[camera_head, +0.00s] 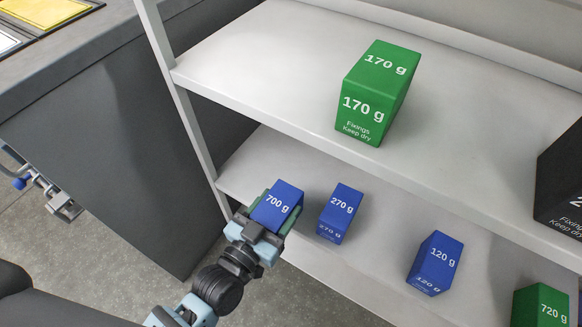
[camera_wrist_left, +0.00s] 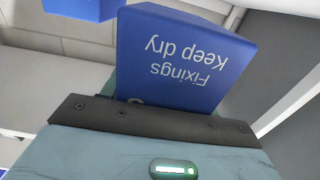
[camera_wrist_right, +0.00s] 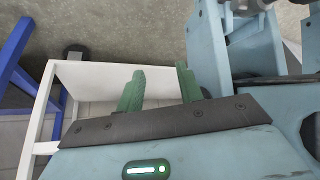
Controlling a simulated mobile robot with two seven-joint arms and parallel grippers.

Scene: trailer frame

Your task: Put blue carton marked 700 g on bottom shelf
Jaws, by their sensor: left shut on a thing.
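The blue carton marked 700 g (camera_head: 279,204) is at the left front of the lower shelf (camera_head: 310,254) in the head view. My left gripper (camera_head: 268,215) is shut on it, with green fingers at its sides. In the left wrist view the carton (camera_wrist_left: 185,55) shows its "Fixings Keep dry" face close to the gripper. I cannot tell whether the carton rests on the shelf or is just above it. My right gripper (camera_wrist_right: 160,90) shows in the right wrist view, open and empty, its two green fingers apart.
A blue 270 g carton (camera_head: 341,213) stands just right of the held carton. A blue 120 g carton (camera_head: 435,264) and a green 720 g carton (camera_head: 540,306) stand further right. The upper shelf (camera_head: 260,60) holds a green 170 g carton (camera_head: 380,92) and a black carton (camera_head: 562,185).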

